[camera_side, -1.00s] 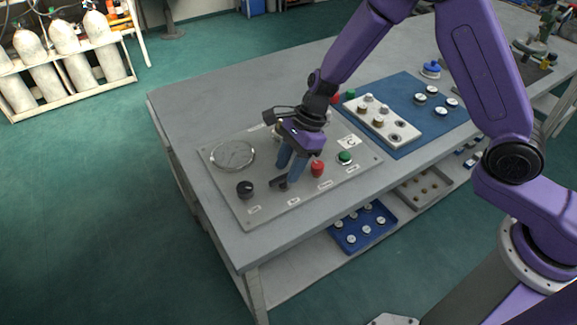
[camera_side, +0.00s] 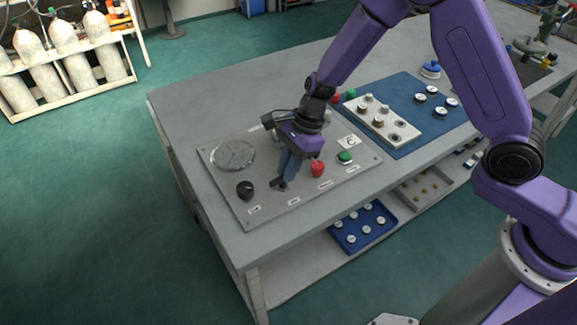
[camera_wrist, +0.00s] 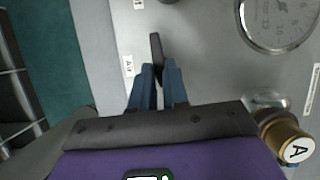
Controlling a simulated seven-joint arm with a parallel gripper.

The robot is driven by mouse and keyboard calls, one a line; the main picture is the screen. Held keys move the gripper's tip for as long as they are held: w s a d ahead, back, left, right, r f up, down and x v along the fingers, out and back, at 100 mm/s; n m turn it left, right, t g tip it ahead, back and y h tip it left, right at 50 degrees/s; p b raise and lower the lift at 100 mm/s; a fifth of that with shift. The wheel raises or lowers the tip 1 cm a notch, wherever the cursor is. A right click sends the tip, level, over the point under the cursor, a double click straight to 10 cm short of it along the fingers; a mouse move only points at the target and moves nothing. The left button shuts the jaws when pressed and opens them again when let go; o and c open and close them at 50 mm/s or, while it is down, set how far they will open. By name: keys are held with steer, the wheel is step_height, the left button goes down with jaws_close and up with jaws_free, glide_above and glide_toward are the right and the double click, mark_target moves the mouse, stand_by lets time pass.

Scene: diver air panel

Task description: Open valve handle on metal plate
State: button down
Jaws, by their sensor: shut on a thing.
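The metal plate (camera_side: 215,190) lies on the grey bench with a gauge, knobs and labels on it. The black valve handle (camera_side: 277,184) sits near the plate's front edge, between a black knob and a red knob. My gripper (camera_side: 285,179) points down at the handle, its blue fingers close together around it. In the wrist view the valve handle (camera_wrist: 156,48) sticks out past the fingertips, and my gripper (camera_wrist: 158,72) is shut on its near part. The fingers hide the rest of the handle.
The black knob (camera_side: 244,189) is to the left of the handle. The red knob (camera_side: 318,168) and green button (camera_side: 345,157) are to the right. The gauge (camera_side: 233,156) is behind left. A brass valve marked A (camera_wrist: 285,140) is close beside my gripper.

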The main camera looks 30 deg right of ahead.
steer(key=n, duration=0.1)
steer(key=n+g, duration=0.1)
steer(key=n, duration=0.1)
steer(key=shift+w+a+n, duration=0.1)
steer(key=shift+w+n, duration=0.15)
steer(key=shift+n, duration=0.15)
steer(key=n, duration=0.1)
steer(key=n+g+h, duration=0.1)
steer(key=n, duration=0.1)
steer(key=shift+w+a+n+g, duration=0.1)
steer(key=shift+w+n+g, duration=0.1)
steer(key=shift+n+g, duration=0.1)
steer(key=n, duration=0.3)
steer(key=n+g+h, duration=0.1)
steer(key=shift+w+a, duration=0.15)
steer(key=shift+a, duration=0.1)
steer(key=shift+a+n+g+h, duration=0.15)
steer(key=shift+n+h, duration=0.25)
steer(key=shift+n, duration=0.6)
steer(key=shift+a+n+g+h, duration=0.1)
steer(key=shift+n+g+h, duration=0.25)
steer(key=shift+n, duration=0.65)
steer(key=c, duration=1.1)
jaws_free()
steer(key=shift+w, duration=0.1)
